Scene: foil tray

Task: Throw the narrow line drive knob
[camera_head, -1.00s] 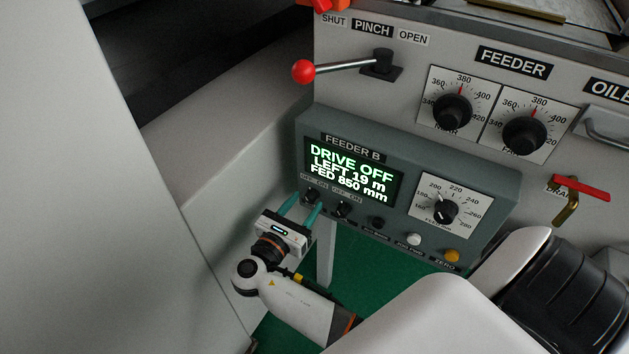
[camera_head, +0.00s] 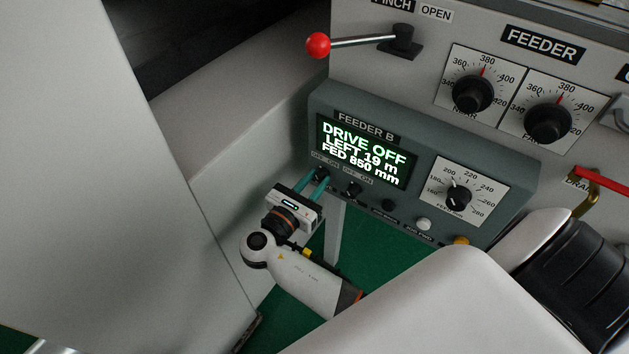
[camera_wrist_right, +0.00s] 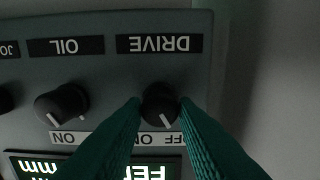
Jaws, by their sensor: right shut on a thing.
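The black drive knob (camera_wrist_right: 160,103) shows in the right wrist view, upside down, with the DRIVE label (camera_wrist_right: 158,44) beside it. Its white pointer is turned to the OFF side of its OFF/ON strip. My right gripper (camera_head: 316,181) is at the left knob of the grey-green Feeder B box (camera_head: 440,147) in the head view. Its teal fingers are shut on the drive knob, one on each side, and partly cover it. The green screen (camera_head: 363,153) reads DRIVE OFF, LEFT 19 m, FED 850 mm. My left gripper is not in view.
The oil knob (camera_wrist_right: 62,103) sits close beside the drive knob. More buttons and a feed dial (camera_head: 459,197) lie to the right on the box. A red-ended pinch lever (camera_head: 318,44) sticks out above. A pale wall stands close on the left.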

